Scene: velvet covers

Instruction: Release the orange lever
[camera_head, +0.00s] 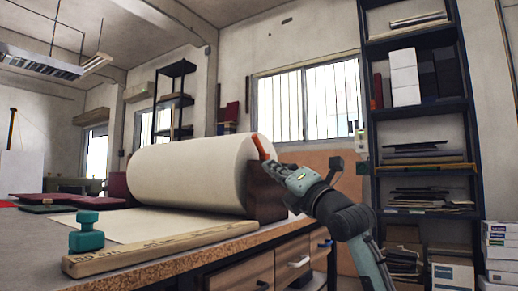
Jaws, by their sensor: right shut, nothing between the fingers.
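I cannot tell whether the fingertips touch the lever. My left gripper does not show.
The roll lies on a workbench (25,245) with a cork-like edge. Dark red covers (82,200) lie at left. A tall shelf (420,110) stands at right.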

